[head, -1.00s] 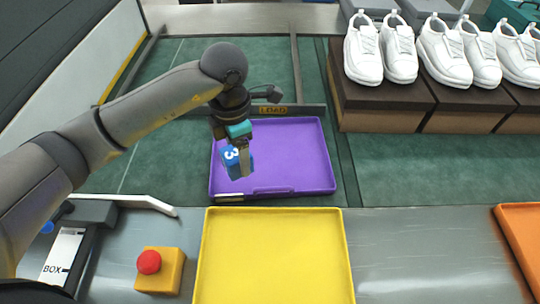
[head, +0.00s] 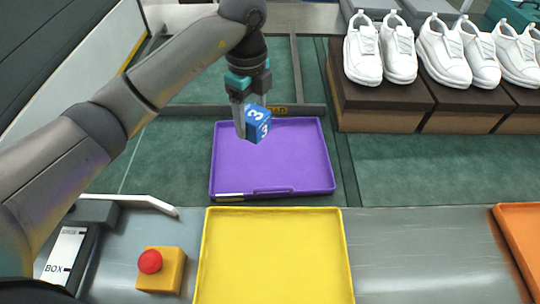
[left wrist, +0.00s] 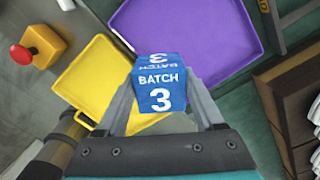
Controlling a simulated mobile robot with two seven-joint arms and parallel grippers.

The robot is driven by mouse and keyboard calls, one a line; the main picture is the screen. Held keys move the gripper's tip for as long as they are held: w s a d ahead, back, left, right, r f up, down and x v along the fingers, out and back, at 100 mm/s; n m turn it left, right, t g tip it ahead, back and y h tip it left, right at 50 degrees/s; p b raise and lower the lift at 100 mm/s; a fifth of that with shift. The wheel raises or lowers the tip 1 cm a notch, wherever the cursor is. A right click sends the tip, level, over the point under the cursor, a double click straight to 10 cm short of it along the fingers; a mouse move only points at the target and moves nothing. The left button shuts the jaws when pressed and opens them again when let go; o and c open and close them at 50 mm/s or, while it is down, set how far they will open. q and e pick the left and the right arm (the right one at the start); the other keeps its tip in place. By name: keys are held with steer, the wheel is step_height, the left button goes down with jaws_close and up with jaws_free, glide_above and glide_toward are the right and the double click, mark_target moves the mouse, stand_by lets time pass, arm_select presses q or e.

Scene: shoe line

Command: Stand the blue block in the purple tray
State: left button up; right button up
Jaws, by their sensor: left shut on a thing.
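The blue block (head: 258,125), marked with a white 3, is held in my left gripper (head: 242,118). In the left wrist view the block (left wrist: 160,88) sits between the two fingers and reads "BATCH 3". The gripper is shut on it. The block appears above the far part of the purple tray (head: 290,165), apart from the tray floor. The purple tray is empty and lies on the green surface; it also shows in the left wrist view (left wrist: 205,30). My right gripper is in neither view.
An empty yellow tray (head: 272,260) lies in front of the purple tray. A red button on a yellow box (head: 160,270) stands at the left. White shoes (head: 445,50) stand on brown boxes (head: 380,115) at the right. An orange tray (head: 518,235) is at the right edge.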

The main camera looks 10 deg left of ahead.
arm_select(q)
steer(key=n, duration=0.2)
steer(key=r+n, duration=0.1)
steer(key=n, duration=0.1)
steer(key=w+n, duration=0.1)
steer(key=n, duration=0.1)
steer(key=shift+d+r, duration=0.35)
steer(key=shift+r, duration=0.05)
steer(key=shift+f, duration=0.4)
steer(key=b, duration=0.4)
glide_above(259, 175)
step_height(259, 175, down, 15)
steer(key=shift+r, duration=0.2)
step_height(259, 175, down, 4)
steer(key=shift+f+b, duration=0.25)
steer(key=shift+b, duration=0.2)
steer(key=shift+w+f, duration=0.1)
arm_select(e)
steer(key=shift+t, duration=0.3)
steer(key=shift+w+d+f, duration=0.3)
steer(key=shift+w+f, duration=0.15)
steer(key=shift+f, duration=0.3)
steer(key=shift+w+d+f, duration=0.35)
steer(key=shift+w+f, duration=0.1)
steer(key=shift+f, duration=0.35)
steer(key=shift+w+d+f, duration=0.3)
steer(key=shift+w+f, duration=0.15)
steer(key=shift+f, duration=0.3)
